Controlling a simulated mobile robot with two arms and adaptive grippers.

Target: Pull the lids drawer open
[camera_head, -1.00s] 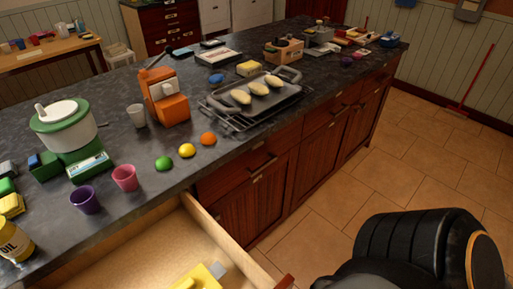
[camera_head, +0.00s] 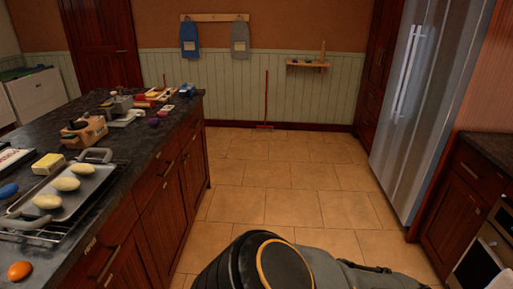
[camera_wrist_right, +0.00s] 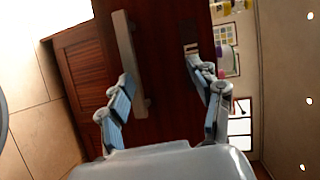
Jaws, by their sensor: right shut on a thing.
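In the right wrist view, my right gripper (camera_wrist_right: 165,98) is at a dark red-brown drawer front (camera_wrist_right: 165,30). A long pale bar handle (camera_wrist_right: 125,45) lies between its fingers, close against the left one; the gap on the other side looks wide. A small label plate (camera_wrist_right: 190,48) is too small to read, so I cannot tell which drawer this is. In the head view, a drawer labelled FOOD (camera_head: 122,240) shows closed in the island. My left gripper is not in view.
The dark island counter (camera_head: 130,150) holds a tray (camera_head: 75,203) with several pale oval items on a rack, plus an orange (camera_head: 19,271). The tiled floor (camera_head: 290,175) to its right is clear. A fridge (camera_head: 430,100) stands at the right.

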